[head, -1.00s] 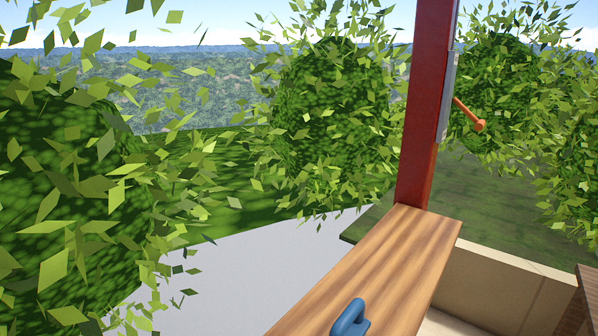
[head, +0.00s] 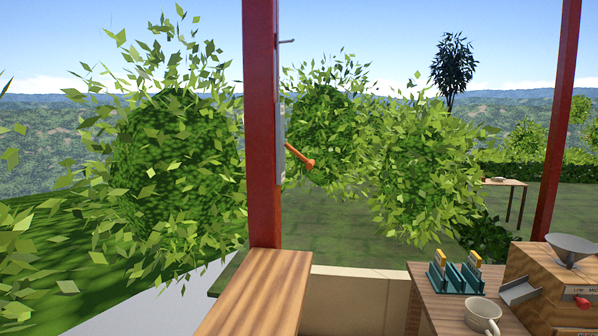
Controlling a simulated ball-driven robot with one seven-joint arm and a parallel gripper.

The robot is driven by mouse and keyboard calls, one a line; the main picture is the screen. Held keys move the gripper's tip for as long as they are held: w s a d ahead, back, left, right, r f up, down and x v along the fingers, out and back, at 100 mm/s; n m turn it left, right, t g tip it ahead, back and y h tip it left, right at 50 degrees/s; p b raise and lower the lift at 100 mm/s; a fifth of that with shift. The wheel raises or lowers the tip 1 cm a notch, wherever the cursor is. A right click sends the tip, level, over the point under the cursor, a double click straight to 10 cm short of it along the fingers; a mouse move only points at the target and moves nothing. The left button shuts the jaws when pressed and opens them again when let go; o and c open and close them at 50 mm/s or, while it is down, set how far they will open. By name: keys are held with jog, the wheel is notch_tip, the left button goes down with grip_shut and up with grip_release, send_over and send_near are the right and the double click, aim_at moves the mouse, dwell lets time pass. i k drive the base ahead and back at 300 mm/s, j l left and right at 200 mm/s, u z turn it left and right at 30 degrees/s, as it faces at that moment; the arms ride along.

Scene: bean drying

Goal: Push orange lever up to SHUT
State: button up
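The orange lever (head: 299,156) sticks out from a grey plate (head: 281,140) on the right side of a red post (head: 262,125). It slopes down to the right, with its knobbed end lowest. I cannot read any marking on the plate, which is seen almost edge-on. My gripper is not in view.
A wooden plank top (head: 255,295) lies in front of the post. At right a wooden table (head: 425,283) holds a cup (head: 483,316), a teal rack (head: 455,277) and a wooden machine with a grey funnel (head: 572,249). A second red post (head: 557,120) stands behind. Bushes surround the place.

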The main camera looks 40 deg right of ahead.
aim_at(310, 163)
jog(key=i+l+z, duration=0.2)
jog(key=l, duration=0.2)
jog(key=i+l+z, duration=0.2)
jog(key=l, duration=0.2)
jog(key=i+l+z, duration=0.2)
jog(key=l, duration=0.2)
jog(key=k, duration=0.1)
